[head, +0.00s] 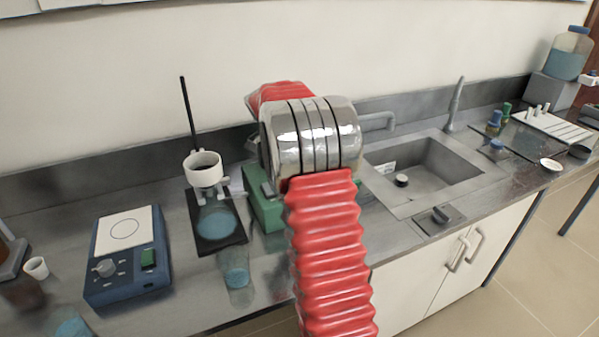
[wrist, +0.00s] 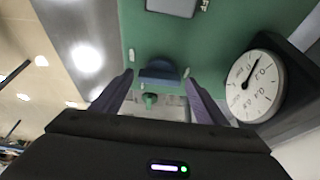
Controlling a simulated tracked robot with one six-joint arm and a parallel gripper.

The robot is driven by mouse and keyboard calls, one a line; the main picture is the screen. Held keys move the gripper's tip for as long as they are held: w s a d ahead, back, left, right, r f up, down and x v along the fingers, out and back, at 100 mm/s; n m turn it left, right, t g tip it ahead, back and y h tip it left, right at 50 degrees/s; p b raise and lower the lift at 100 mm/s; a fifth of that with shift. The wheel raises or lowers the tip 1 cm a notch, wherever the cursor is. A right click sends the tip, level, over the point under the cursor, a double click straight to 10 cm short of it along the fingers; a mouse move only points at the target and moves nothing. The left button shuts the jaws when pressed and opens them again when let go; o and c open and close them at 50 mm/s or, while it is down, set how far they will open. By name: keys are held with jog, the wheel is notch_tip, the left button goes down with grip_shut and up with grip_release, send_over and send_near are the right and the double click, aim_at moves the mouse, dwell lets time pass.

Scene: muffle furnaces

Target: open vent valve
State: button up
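In the wrist view, a green panel (wrist: 215,35) fills the upper middle. A dark blue rounded knob (wrist: 160,73) sits on its lower part, and a small green fitting (wrist: 150,101) shows just below it. I cannot tell for certain which of them is the vent valve. My gripper (wrist: 158,78) is open, with one purple-grey finger on each side of the blue knob. No contact with the knob is visible. In the head view, part of a green box (head: 263,208) shows behind my red arm, which hides the gripper and most of the box.
A round white dial gauge (wrist: 256,85) is close to the right finger. In the head view, a blue hotplate (head: 128,282) and a stand with a white ring (head: 203,168) are left of the arm. A sink (head: 430,170) is to the right.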

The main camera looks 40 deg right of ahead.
jog(key=shift+o, duration=0.4)
jog(key=v, duration=1.3)
jog(key=shift+a+r, duration=0.15)
jog(key=shift+r, duration=0.15)
jog(key=shift+w, duration=0.15)
